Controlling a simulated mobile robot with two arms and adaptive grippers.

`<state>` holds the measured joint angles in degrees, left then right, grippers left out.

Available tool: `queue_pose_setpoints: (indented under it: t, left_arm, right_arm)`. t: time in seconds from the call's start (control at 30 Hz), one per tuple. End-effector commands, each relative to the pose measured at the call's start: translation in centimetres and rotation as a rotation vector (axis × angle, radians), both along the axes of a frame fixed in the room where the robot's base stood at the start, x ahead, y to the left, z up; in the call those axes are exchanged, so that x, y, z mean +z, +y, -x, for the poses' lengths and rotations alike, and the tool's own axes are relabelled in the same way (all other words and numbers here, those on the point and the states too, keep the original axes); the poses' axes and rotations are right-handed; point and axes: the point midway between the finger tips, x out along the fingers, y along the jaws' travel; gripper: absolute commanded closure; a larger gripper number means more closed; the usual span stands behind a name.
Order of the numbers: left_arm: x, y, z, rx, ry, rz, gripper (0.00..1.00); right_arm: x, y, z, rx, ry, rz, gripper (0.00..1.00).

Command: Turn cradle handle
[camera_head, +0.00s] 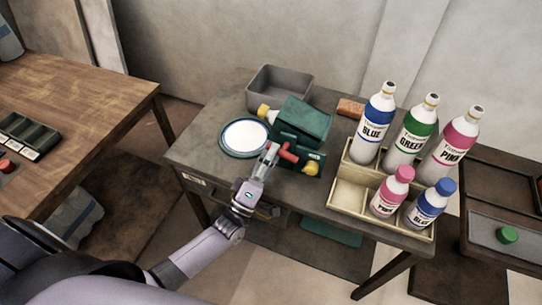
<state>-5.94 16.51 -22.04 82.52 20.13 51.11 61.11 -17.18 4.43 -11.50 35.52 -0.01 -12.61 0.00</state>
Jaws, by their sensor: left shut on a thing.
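The fingers partly hide that end of the handle. My right gripper is not in view.
A round white plate with a teal rim (244,137) lies close left of my left gripper. A grey bin (279,88) stands behind. A wooden rack (349,195) with several labelled bottles stands to the right, and an orange block (350,108) lies behind it.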

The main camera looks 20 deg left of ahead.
Motion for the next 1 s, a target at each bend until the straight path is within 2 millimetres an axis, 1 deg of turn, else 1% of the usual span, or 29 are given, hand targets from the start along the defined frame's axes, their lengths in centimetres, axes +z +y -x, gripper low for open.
queue_pose_setpoints:
  t: [0.03, 0.2, 0.67, 0.7, 1.0]
  left_arm:
    - [-0.27, -0.1, 0.02, -0.002, 0.002, 0.018, 1.0]
    - [-0.26, -0.13, 0.01, -0.003, 0.004, 0.053, 1.0]
    - [-0.15, -0.16, -0.01, -0.002, 0.004, 0.063, 1.0]
    - [-0.15, -0.16, -0.01, -0.002, 0.004, 0.063, 0.77]
    - [-0.16, -0.13, -0.01, -0.002, 0.004, 0.062, 0.57]
  right_arm:
    - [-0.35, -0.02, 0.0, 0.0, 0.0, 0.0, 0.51]
    - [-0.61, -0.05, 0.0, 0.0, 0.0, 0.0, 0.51]
    - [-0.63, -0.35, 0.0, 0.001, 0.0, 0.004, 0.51]
    - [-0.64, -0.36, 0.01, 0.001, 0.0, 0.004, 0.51]
    - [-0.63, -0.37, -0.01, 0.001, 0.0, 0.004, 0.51]
